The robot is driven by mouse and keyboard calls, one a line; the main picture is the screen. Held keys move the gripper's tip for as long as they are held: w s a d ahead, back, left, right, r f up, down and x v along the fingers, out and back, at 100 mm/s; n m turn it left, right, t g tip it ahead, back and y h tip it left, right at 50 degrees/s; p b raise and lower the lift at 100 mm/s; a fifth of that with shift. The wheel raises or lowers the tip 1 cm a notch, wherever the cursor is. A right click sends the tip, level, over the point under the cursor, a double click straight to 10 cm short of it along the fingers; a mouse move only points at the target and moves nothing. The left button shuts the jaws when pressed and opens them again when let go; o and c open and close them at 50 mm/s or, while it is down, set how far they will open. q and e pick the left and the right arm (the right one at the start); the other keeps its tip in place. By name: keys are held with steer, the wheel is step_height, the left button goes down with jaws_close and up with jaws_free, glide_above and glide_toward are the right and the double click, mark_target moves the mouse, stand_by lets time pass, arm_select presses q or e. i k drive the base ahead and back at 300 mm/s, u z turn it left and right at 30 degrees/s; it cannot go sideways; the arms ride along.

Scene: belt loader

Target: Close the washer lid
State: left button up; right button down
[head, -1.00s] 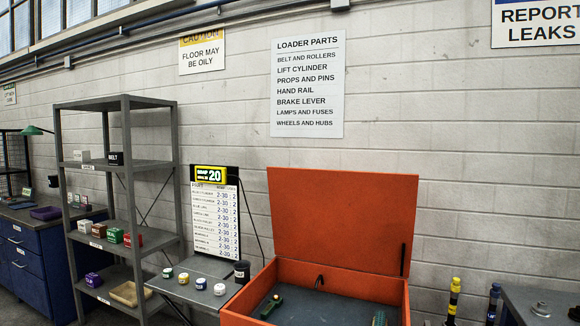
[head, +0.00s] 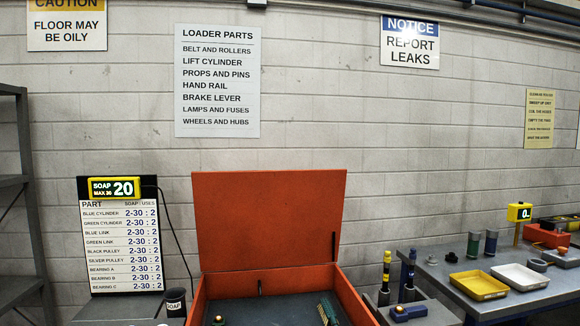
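The orange washer stands at the bottom middle of the head view, with its lid (head: 268,220) raised upright against the wall side. The open tub's right wall (head: 356,300) shows, and a dark strut stands near the lid's right edge. A green brush-like thing (head: 328,312) and a dark rounded thing lie inside, cut off by the lower edge. Neither of my grippers is in view.
A small table with a soap cup (head: 175,302) and a soap chart (head: 121,235) stands left of the washer. To the right, a grey bench (head: 455,268) holds a yellow tray (head: 478,285), a white tray (head: 519,277) and bottles. A grey shelf (head: 22,215) is at far left.

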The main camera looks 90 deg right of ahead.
mark_target(245, 219)
steer(key=z, duration=1.05)
steer(key=i, duration=1)
steer(key=z, duration=0.9)
